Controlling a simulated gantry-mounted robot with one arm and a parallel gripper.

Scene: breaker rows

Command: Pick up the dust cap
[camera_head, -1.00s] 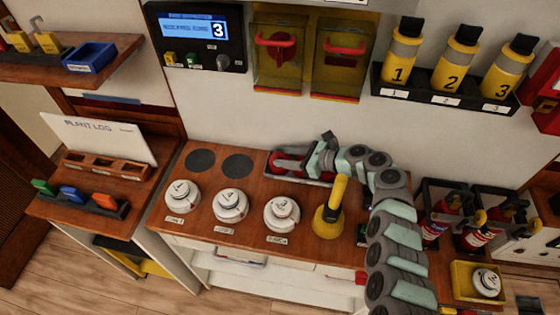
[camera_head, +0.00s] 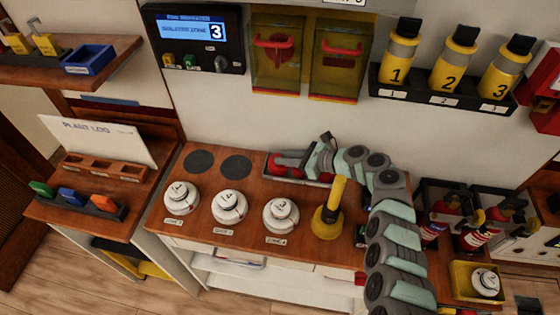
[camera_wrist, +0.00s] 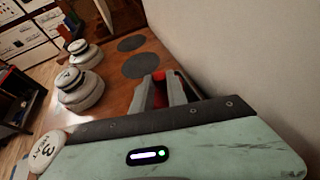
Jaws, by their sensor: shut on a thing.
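A grey tray (camera_head: 322,182) stands at the back of the wooden counter against the wall, with red pieces at its left end. My gripper (camera_head: 290,162) reaches over this tray from the right. In the wrist view my gripper (camera_wrist: 163,92) is shut on a red piece (camera_wrist: 160,77), which I take to be the dust cap. Only a little red shows between the grey fingers; the rest is hidden. I cannot tell whether the cap is clear of the tray.
White round detectors (camera_head: 229,206) stand in a row on the counter, with two dark discs (camera_head: 237,166) behind them. A yellow tool (camera_head: 327,222) stands upright in front of the tray. The wall is close behind my gripper.

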